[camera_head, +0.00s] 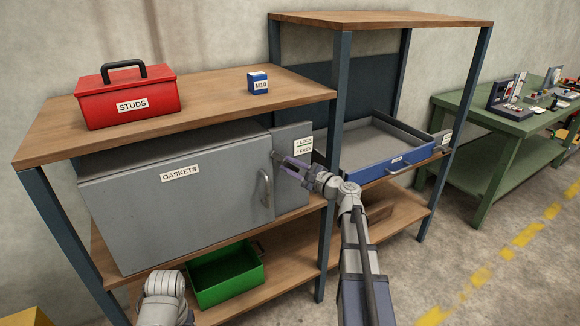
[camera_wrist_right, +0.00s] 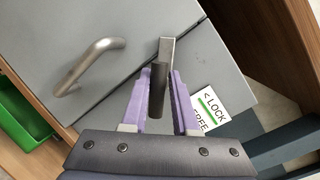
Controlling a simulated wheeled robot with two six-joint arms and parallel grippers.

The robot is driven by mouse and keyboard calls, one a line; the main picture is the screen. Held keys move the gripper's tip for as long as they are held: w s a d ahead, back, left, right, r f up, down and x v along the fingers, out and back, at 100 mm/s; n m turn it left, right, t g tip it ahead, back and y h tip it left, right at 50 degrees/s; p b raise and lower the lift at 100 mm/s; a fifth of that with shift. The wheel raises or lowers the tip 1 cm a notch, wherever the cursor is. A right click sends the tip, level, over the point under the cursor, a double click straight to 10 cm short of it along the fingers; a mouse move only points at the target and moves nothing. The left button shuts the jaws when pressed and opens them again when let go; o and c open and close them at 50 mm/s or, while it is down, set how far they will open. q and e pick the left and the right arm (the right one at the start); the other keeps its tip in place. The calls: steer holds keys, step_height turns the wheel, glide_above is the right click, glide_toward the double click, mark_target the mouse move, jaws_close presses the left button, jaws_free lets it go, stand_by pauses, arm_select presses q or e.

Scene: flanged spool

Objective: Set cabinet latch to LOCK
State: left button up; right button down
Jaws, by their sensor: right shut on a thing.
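The grey cabinet (camera_head: 160,207) labelled GASKETS stands on the left shelf with its door flush in the front. Its latch (camera_wrist_right: 166,52) is a metal bar with a dark knob, near the door's right edge in the right wrist view. My right gripper (camera_wrist_right: 160,75), with purple fingers, is shut on the latch at the knob. In the head view the right gripper (camera_head: 279,160) covers most of the latch. The LOCK/FREE label (camera_head: 303,147) sits just right of the gripper; which mark the latch points to I cannot tell. My left gripper is out of view.
The door handle (camera_head: 266,188) is left of and below my right gripper. A red STUDS box (camera_head: 128,97) and blue M10 box (camera_head: 258,83) stand on top. A green bin (camera_head: 225,278) is below.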

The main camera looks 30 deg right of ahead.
steer(key=shift+a+n, duration=0.1)
steer(key=shift+n, duration=0.2)
steer(key=n+g+p, duration=0.1)
steer(key=n+p, duration=0.1)
steer(key=n, duration=0.1)
steer(key=shift+s+a+f, duration=0.1)
steer(key=shift+a, duration=0.05)
steer(key=shift+f+n+g+h+p, duration=0.15)
steer(key=shift+n+h+p, duration=0.3)
steer(key=shift+n, duration=0.5)
steer(key=shift+f+n+g+h+p, duration=0.1)
steer(key=shift+n+g+h+p, duration=0.25)
steer(key=shift+n, duration=0.6)
steer(key=c, duration=0.7)
jaws_free()
